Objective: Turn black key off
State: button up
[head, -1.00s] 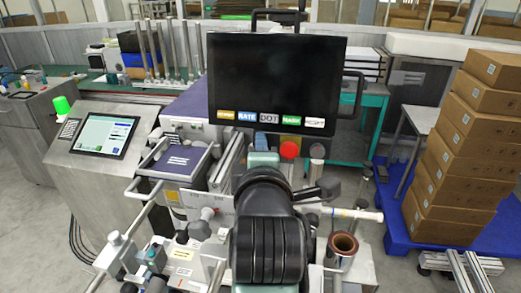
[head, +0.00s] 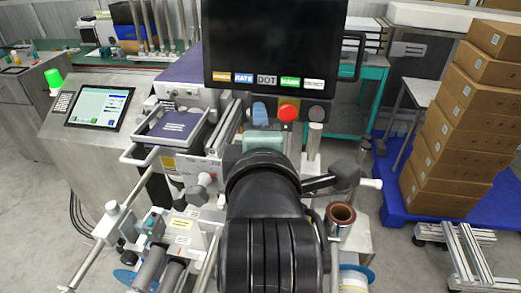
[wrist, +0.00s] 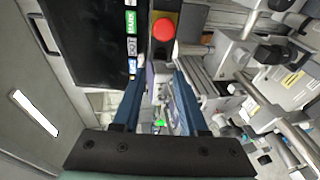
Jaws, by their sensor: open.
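My gripper (wrist: 161,78) is open and empty, its two blue fingers apart in the wrist view. In the head view one blue fingertip (head: 259,112) shows just below the black monitor (head: 273,40), left of the red button (head: 288,112). The red button also shows in the wrist view (wrist: 163,30), beyond the fingertips on a small yellow and dark panel (wrist: 160,50). I cannot make out the black key clearly; my arm and fingers cover part of the panel. I cannot tell whether the fingers touch anything.
The monitor (wrist: 95,40) stands close beside the left finger in the wrist view. A small touch screen (head: 95,106) with a green lamp (head: 53,79) is at left. Stacked cartons (head: 450,140) stand at right.

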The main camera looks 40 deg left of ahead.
jog(key=p+v, duration=0.6)
jog(key=p, duration=0.7)
jog(key=shift+s+d, duration=0.25)
jog(key=shift+s, duration=0.05)
jog(key=shift+r, duration=0.1)
jog(key=w+d+r+m+t+h+b, duration=0.2)
jog(key=w+d+r+m+t, duration=0.3)
jog(key=w+d+r+m, duration=0.25)
jog(key=s+d+r+m+t+h+b, duration=0.2)
jog(key=d+r+m+t+h, duration=0.2)
jog(key=d+r+m, duration=0.3)
jog(key=s+d+r+m+t+h+b, duration=0.2)
jog(key=d+r+m+t+h, duration=0.2)
jog(key=r+m, duration=0.8)
notch_tip(320, 180, up, 5)
jog(key=d+t, duration=0.2)
jog(key=t, duration=0.1)
jog(key=shift+d+h+b, duration=0.3)
jog(key=shift+d+h, duration=0.05)
jog(key=shift+h, duration=0.05)
